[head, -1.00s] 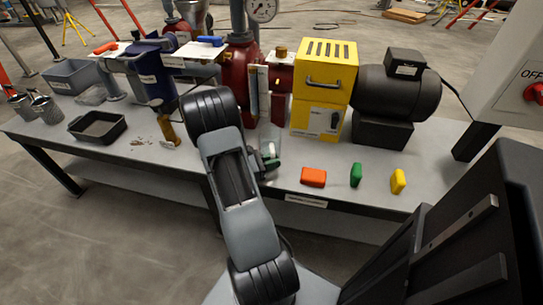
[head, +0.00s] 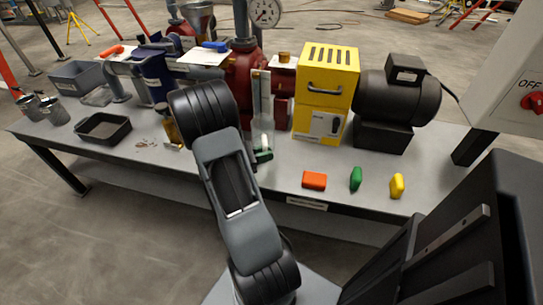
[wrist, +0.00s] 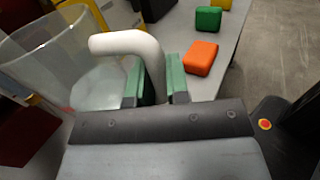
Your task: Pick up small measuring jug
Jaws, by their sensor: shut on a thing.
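The small measuring jug (wrist: 55,65) is a clear beaker with a white handle (wrist: 125,45), at the left of the wrist view. My gripper (wrist: 158,82) has green finger pads shut on the white handle. In the head view the clear jug (head: 263,132) shows just right of my arm, above the bench. My gripper (head: 263,155) is mostly hidden behind my arm there; only a dark green part shows. Whether the jug's base touches anything cannot be seen.
Orange (head: 314,181), green (head: 356,179) and yellow (head: 397,186) blocks lie along the bench's front edge. A yellow machine housing (head: 326,90) and black motor (head: 398,95) stand behind them. A black tray (head: 103,128) sits at the left.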

